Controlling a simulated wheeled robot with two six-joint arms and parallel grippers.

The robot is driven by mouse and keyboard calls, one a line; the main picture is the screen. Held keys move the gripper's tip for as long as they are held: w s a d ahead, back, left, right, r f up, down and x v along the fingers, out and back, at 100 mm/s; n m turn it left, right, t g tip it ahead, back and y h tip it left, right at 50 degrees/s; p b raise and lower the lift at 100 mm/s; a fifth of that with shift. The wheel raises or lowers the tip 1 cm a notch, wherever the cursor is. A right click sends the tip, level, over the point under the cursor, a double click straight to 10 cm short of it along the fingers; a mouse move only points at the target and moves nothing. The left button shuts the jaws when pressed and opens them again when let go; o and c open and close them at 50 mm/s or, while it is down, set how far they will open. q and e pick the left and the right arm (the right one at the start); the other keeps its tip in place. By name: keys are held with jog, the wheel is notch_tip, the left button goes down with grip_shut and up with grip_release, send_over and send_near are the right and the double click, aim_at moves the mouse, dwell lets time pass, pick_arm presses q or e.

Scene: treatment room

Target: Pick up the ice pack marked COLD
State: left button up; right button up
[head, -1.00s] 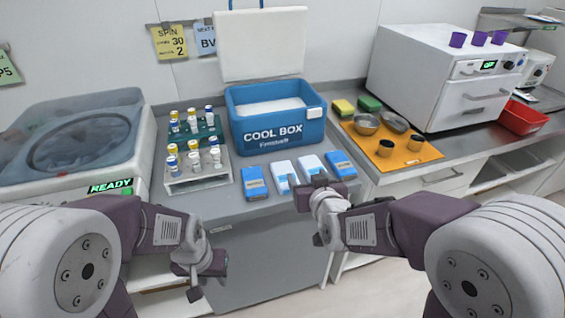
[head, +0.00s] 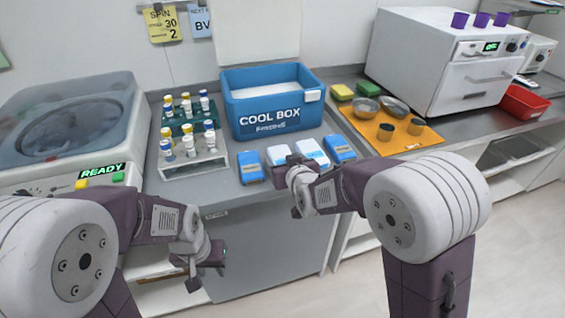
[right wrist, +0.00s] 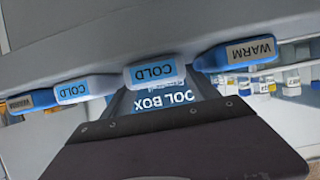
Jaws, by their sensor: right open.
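Two white ice packs with blue labels lie between two blue packs on the counter. The right wrist view reads COLD on one white pack (right wrist: 154,74) and on the other (right wrist: 84,89). In the head view they are the left white pack (head: 277,155) and the right white pack (head: 313,152). My right gripper (head: 285,190) is open and empty, just in front of the left white pack and covering part of its near end in the picture. My left gripper (head: 207,270) hangs low in front of the counter, empty; its jaws look apart.
Blue packs marked WARM flank the white ones, left (head: 250,166) and right (head: 340,148). The blue cool box (head: 275,119) stands open behind them. A vial rack (head: 193,165) is left; an orange tray (head: 385,146) with bowls and cups is right.

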aim_at(283, 159)
jog(key=shift+w+a+f, duration=0.25)
jog(key=shift+w, duration=0.4)
jog(key=shift+s+r, duration=0.1)
jog(key=shift+s, duration=0.05)
jog(key=shift+c, duration=0.6)
jog(key=c, duration=1.2)
jog(key=shift+r, duration=0.2)
notch_tip(283, 159, up, 4)
jog(key=shift+r+p, duration=0.1)
jog(key=shift+p, duration=0.75)
jog(key=shift+s+d+r+p, duration=0.3)
jog(key=shift+s+d+r, duration=0.85)
jog(key=shift+d, duration=0.45)
jog(key=shift+s+d+r+p, duration=0.25)
jog(key=shift+s+d+r, duration=0.85)
jog(key=shift+d, duration=0.5)
jog(key=shift+s+d+r+p, duration=0.3)
jog(key=shift+s+d+r, duration=0.8)
jog(key=shift+d, duration=0.5)
